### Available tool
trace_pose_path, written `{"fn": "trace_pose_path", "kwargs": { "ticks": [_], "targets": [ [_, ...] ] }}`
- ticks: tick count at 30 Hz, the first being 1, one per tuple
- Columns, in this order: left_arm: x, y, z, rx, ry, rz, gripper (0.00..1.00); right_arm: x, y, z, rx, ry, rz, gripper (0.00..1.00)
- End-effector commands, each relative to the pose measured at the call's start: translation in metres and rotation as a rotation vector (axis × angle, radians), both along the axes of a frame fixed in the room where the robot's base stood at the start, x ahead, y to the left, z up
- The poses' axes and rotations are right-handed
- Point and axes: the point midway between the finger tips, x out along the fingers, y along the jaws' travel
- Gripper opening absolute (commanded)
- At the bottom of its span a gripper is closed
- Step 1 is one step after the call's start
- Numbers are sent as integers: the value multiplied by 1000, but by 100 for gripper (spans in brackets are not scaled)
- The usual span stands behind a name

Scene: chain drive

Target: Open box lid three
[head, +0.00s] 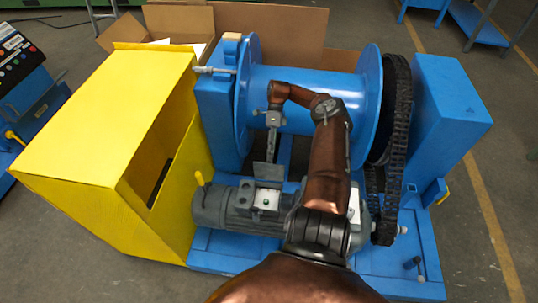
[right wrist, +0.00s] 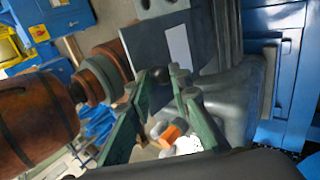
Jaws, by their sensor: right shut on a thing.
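The grey motor (head: 225,207) lies in front of the blue drum, with a small terminal box (head: 245,193) on top. A flat grey plate, which looks like the box lid (head: 266,173), stands steeply raised above the box. My right gripper (head: 271,148) reaches down to the plate's upper end. In the right wrist view its two fingers (right wrist: 168,78) are closed around a small dark rounded part, probably a knob, beside a dark grey plate with a white patch (right wrist: 178,45). The exact grip is too small to tell. My left gripper is not in view.
A yellow guard box (head: 90,110) stands on the left. The blue drum (head: 310,95) is behind my right arm, and a black chain (head: 398,120) runs down on the right. Cardboard boxes (head: 270,30) stand behind. A blue housing (head: 440,110) is at the right.

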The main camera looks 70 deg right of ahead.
Motion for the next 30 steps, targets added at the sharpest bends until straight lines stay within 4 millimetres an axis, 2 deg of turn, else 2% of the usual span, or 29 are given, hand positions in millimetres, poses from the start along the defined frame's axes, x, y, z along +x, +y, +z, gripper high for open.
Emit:
{"fn": "trace_pose_path", "kwargs": {
  "ticks": [1,5,6,8,12,15,17,22,30],
  "targets": [
    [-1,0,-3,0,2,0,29,-8,2,-24,-12,21,-2,0],
    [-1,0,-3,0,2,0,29,-8,2,-25,-10,21,-1,0],
    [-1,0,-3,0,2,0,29,-9,3,-25,-9,21,-1,20],
    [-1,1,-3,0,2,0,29,-9,3,-25,-9,21,-1,24],
    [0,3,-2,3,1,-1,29,-9,4,-23,-12,22,0,45],
    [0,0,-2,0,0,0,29,-9,6,-20,-17,22,-1,54],
    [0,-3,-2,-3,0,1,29,-9,8,-17,-18,20,1,52],
    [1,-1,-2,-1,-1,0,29,-8,8,-16,-21,19,0,37],
    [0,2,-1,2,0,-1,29,-7,8,-17,-20,20,-1,40]
  ]
}}
